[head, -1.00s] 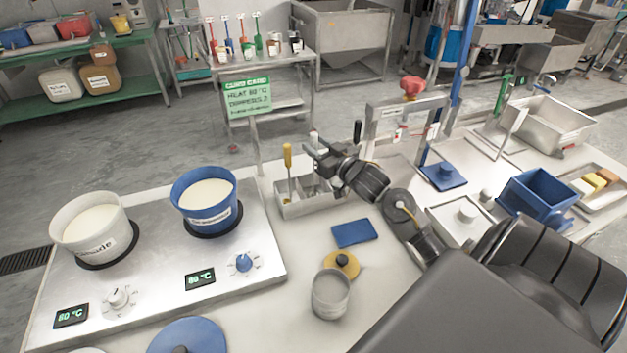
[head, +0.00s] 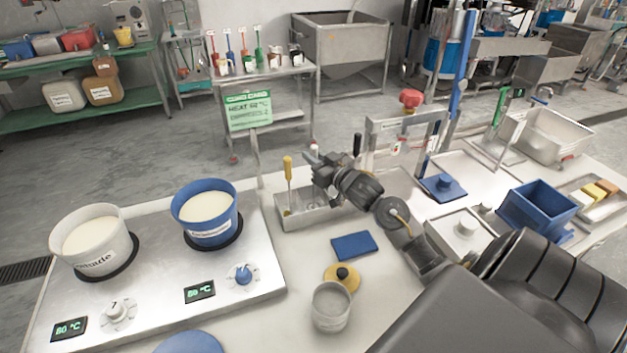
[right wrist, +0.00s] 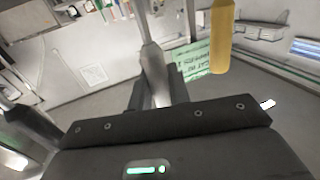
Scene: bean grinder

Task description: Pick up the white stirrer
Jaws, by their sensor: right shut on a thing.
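The white stirrer (head: 314,149) stands in the steel holder (head: 296,220) on the table; only its pale top shows above my gripper in the head view. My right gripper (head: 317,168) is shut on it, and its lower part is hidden. In the right wrist view the pale handle (right wrist: 152,70) lies between the fingers of my right gripper (right wrist: 155,95). I cannot tell whether the stirrer is lifted off the holder's floor. My left gripper is not in view.
A yellow-handled stirrer (head: 287,167) stands close left of my gripper, and a black handle (head: 358,144) close right. A white pot (head: 105,258) and a blue pot (head: 209,234) stand on the hotplate (head: 160,275).

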